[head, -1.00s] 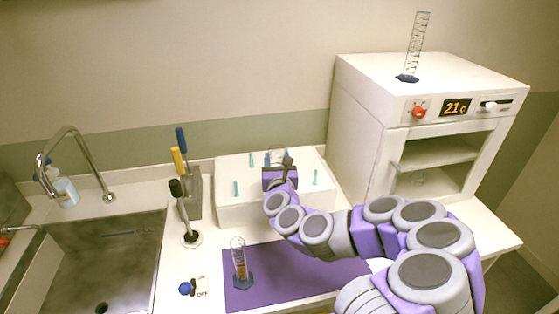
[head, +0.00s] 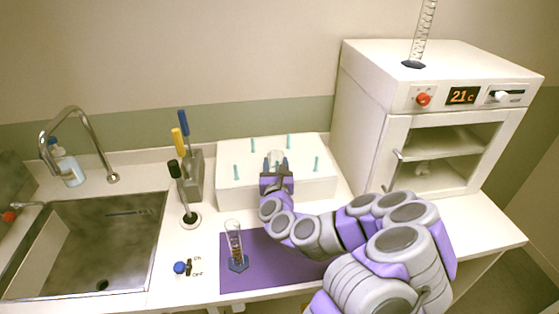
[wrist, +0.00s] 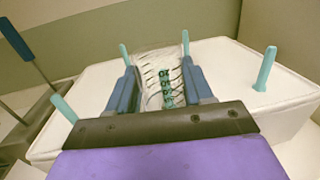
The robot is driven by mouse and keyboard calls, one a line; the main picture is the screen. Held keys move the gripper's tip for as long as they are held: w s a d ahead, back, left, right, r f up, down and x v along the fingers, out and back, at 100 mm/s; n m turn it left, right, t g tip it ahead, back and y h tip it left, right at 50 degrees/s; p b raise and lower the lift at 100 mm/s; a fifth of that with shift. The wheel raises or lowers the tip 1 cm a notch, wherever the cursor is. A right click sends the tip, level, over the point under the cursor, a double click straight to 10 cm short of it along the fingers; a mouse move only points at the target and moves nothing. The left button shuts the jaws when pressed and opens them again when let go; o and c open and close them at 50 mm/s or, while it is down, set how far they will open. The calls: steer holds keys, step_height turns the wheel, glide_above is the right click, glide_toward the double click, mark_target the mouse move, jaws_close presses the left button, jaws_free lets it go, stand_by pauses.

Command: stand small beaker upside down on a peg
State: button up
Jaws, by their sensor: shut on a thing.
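A white block (head: 230,195) on the counter carries several upright teal pegs, including a left front peg (head: 236,172) and a right front peg (head: 317,163). My gripper (wrist: 163,85) is over the block's front middle, shut on the small beaker (wrist: 152,80). The beaker is clear with dark markings and sits between the blue fingers. It shows only faintly in the head view (head: 275,158). Teal-green shows through its glass; I cannot tell whether that is a peg inside or behind it. My gripper hides the beaker's lower part, and its contact with the block is unclear.
A graduated cylinder (head: 235,248) with brownish contents stands on the purple mat (head: 262,272) in front. A tool holder (head: 195,185) and a sink (head: 85,245) are to the left. A white oven (head: 372,120) stands to the right, with another cylinder (head: 421,40) on top.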

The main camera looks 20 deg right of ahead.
steer(key=shift+d+f, duration=0.2)
steer(key=shift+f, duration=0.15)
steer(key=shift+d, duration=0.1)
steer(key=o, duration=1)
steer(key=shift+a, duration=0.2)
steer(key=shift+o, duration=1.2)
steer(key=shift+d, duration=0.1)
steer(key=shift+s, duration=0.1)
